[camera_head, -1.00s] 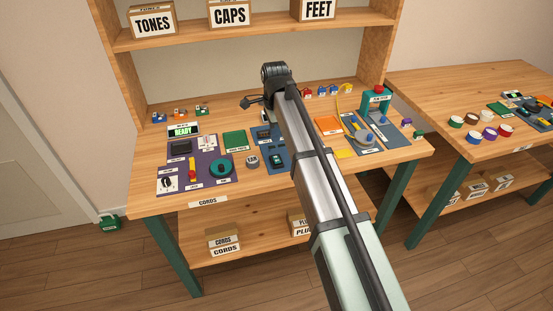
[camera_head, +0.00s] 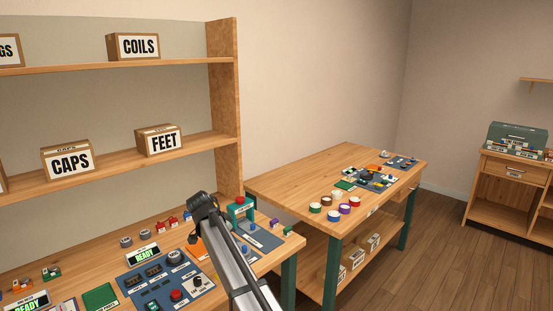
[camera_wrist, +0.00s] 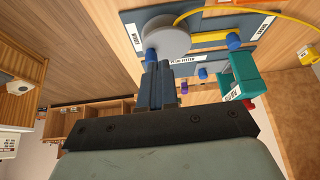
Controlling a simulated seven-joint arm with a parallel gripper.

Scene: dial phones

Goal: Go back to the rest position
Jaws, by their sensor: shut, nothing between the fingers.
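My arm reaches up from the bottom of the head view over the front workbench (camera_head: 128,247). I cannot tell the exact gap between fingertips and board.
A panel with a READY display (camera_head: 143,254) and a green pad (camera_head: 100,297) lie on the front bench. Shelves with a CAPS box (camera_head: 68,161) and a FEET box (camera_head: 158,141) rise behind. A second table (camera_head: 290,180) stands right, holding several coloured rolls. Open floor lies further right.

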